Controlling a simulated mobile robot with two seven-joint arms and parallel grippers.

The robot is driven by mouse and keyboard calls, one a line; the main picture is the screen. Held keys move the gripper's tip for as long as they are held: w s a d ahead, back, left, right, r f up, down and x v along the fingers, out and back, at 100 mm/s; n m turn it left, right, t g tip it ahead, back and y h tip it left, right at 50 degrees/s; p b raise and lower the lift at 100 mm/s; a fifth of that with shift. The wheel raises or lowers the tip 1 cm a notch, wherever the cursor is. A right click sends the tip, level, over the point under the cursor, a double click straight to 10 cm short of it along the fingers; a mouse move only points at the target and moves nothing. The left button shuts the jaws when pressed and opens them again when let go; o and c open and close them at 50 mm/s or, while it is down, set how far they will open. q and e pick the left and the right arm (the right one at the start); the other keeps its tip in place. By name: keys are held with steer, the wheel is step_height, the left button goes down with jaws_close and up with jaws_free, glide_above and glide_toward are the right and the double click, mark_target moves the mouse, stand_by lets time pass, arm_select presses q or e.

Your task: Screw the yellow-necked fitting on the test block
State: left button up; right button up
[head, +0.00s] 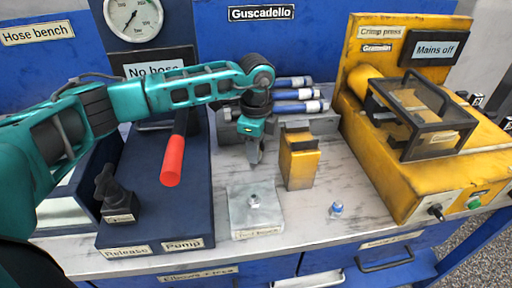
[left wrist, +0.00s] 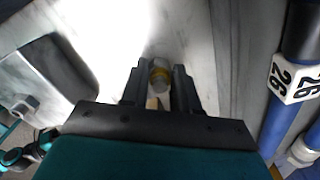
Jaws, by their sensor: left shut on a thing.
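My left gripper (head: 255,155) points down in front of the grey rack at the back of the bench, behind the test block and above the bench level. In the left wrist view its two jaws (left wrist: 160,90) are shut on the yellow-necked fitting (left wrist: 159,74), whose round metal end and yellow band show between them. In the head view I cannot make out the fitting in the jaws. The test block (head: 240,222) is a pale grey square plate near the bench's front edge, with a small metal port (head: 254,201) on top. My right gripper is not in view.
A blue-necked fitting (head: 336,209) stands on the bench at right. A yellow block (head: 299,165) stands right of my gripper. Blue hoses (head: 295,107) lie behind it. The navy pump (head: 150,220) with a red-handled lever (head: 172,160) is left; the yellow crimp press (head: 400,180) is right.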

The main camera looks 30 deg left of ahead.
arm_select(q)
steer(key=shift+r+p, duration=1.9)
steer(key=shift+r, duration=0.7)
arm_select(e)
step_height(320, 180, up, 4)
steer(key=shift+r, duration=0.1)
